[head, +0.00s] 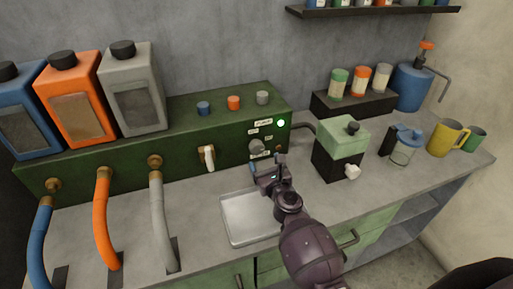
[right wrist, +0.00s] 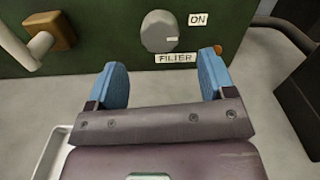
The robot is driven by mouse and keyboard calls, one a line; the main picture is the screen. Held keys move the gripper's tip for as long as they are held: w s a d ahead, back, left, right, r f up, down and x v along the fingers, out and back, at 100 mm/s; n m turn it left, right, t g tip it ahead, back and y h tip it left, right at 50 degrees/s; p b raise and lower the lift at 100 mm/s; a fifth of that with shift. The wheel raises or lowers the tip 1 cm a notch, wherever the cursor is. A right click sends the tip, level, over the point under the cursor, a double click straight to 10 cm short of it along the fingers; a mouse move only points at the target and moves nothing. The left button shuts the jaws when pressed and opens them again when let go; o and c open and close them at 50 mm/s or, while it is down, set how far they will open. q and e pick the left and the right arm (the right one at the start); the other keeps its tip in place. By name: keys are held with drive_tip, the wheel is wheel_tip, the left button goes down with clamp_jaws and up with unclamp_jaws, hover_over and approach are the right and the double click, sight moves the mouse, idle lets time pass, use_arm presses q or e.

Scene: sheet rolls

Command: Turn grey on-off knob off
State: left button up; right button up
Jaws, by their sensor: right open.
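The grey on-off knob (head: 257,146) is on the front of the green machine (head: 222,120), near its right end. In the right wrist view the round knob (right wrist: 159,31) has a light mark on its right side, toward an "ON" label (right wrist: 199,19). A "FILTER" label (right wrist: 176,58) is below it. A green light (head: 281,123) glows above right of the knob. My right gripper (head: 266,168) is open and empty, just in front of and below the knob; its blue fingertips (right wrist: 165,72) are apart from it. My left gripper is not in view.
A white lever (head: 207,156) on a brass mount is left of the knob. A metal tray (head: 248,218) lies below. A green and black box (head: 341,147) stands to the right. Orange (head: 105,215) and grey (head: 160,215) hoses hang at the left.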

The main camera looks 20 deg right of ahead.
sight(258, 150)
drive_tip(key=w+b, duration=0.1)
drive_tip(key=w, duration=0.6)
drive_tip(key=shift+w+a+f+b, duration=0.1)
drive_tip(key=shift+b, duration=0.25)
drive_tip(key=shift+w, duration=0.55)
drive_tip(key=c, duration=0.9)
